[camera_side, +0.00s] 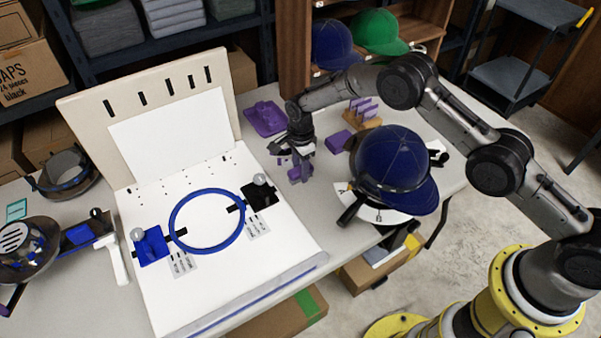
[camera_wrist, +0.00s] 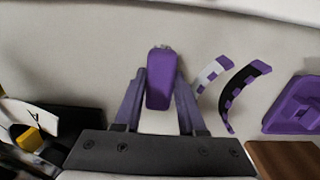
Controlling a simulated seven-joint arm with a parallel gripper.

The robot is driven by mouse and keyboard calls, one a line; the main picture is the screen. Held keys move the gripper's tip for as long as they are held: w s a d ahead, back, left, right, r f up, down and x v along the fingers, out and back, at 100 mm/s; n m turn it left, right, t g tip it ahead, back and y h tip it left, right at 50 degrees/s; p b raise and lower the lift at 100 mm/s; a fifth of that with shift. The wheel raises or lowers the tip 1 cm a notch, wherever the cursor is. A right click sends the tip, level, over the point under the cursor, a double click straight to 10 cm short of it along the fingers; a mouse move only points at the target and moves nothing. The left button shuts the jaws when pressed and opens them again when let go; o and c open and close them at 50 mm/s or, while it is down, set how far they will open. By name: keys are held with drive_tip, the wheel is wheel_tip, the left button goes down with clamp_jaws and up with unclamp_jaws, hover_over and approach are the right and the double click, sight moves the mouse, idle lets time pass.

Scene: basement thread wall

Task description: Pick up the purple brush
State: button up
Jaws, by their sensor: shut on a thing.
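The purple brush (camera_wrist: 160,80) shows in the wrist view as a rounded purple block, with a small grey bit at its far end. It sits between the two purple fingers of my gripper (camera_wrist: 158,104), which is shut on it. In the side view, my gripper (camera_side: 301,166) points down at the table between the white board and the blue cap. The brush (camera_side: 294,175) is small and partly hidden by the fingers there. I cannot tell whether it touches the table.
Two curved strips, white-purple (camera_wrist: 212,74) and black-purple (camera_wrist: 245,92), lie right of the brush. A purple tray (camera_side: 264,120) is behind my gripper. A blue cap (camera_side: 392,160) stands close on the right. A white board with a blue ring (camera_side: 172,228) lies left.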

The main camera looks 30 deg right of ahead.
clamp_jaws()
wheel_tip(320, 180, up, 10)
drive_tip(key=shift+r, duration=0.1)
idle(0.4)
